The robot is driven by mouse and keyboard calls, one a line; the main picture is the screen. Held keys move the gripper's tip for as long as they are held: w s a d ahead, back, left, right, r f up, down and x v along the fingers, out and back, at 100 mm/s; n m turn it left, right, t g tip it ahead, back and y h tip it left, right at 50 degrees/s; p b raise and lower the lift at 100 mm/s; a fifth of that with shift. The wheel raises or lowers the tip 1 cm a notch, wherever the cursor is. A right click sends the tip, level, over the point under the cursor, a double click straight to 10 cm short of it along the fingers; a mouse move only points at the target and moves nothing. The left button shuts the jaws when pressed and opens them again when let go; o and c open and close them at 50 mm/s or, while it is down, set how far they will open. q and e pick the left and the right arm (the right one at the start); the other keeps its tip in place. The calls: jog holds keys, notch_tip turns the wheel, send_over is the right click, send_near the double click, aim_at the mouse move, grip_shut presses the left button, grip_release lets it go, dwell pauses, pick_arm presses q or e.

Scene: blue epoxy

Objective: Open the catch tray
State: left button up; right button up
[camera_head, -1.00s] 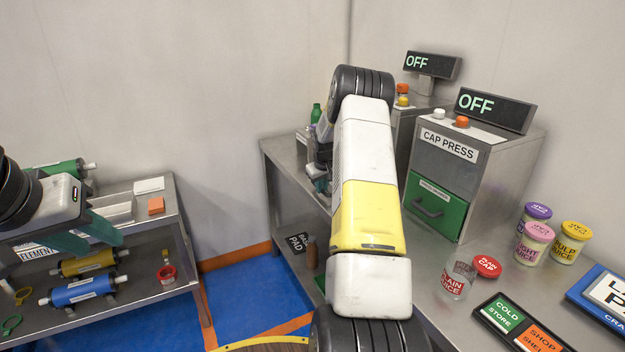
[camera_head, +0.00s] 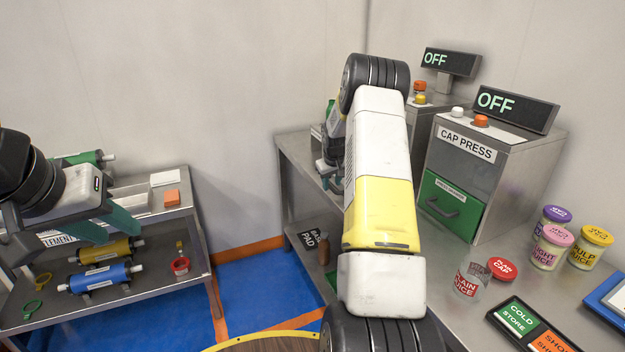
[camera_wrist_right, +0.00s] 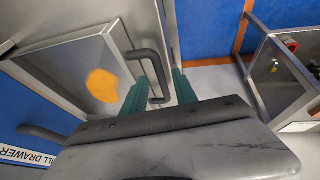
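In the right wrist view, a grey metal box-like tray (camera_wrist_right: 65,64) has an orange patch on its pale surface. A dark bar handle (camera_wrist_right: 149,72) stands out from its side. My right gripper (camera_wrist_right: 160,88) has its two teal fingers apart, with the handle between them. I cannot tell whether a finger touches the handle. My left gripper (camera_head: 106,226) is open and empty, above the left shelf unit.
The cap press (camera_head: 468,150), with a green drawer (camera_head: 449,207), stands on the right bench. Jars, a red cap (camera_head: 501,269) and sign boards lie nearby. The left shelf (camera_head: 150,275) holds coloured cylinders. A second dark handle (camera_wrist_right: 42,134) is near a "DRAWER" label. Blue floor is clear between benches.

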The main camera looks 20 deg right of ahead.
jog(key=v, duration=0.7)
